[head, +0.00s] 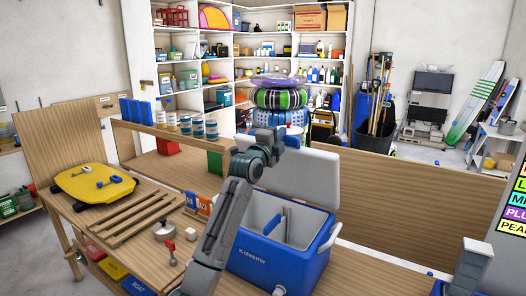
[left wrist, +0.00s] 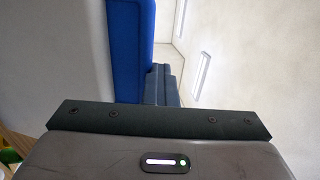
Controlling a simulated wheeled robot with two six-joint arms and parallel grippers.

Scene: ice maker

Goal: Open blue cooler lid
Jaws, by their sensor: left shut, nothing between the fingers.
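The blue cooler (head: 262,262) stands on the wooden bench with its inside and inner divider showing. Its lid (head: 308,178) is raised at the back of the body, with the pale inner face toward me. My left arm reaches up across the cooler's left side. My left gripper (head: 290,138) is shut and empty at the lid's upper left edge; I cannot tell whether it touches. In the left wrist view a blue edge and pale panel, apparently the lid (left wrist: 132,50), are close ahead.
Cans (head: 198,128) line a ledge behind. A low wooden panel (head: 410,205) stands behind the cooler. The bench right of the cooler looks mostly clear.

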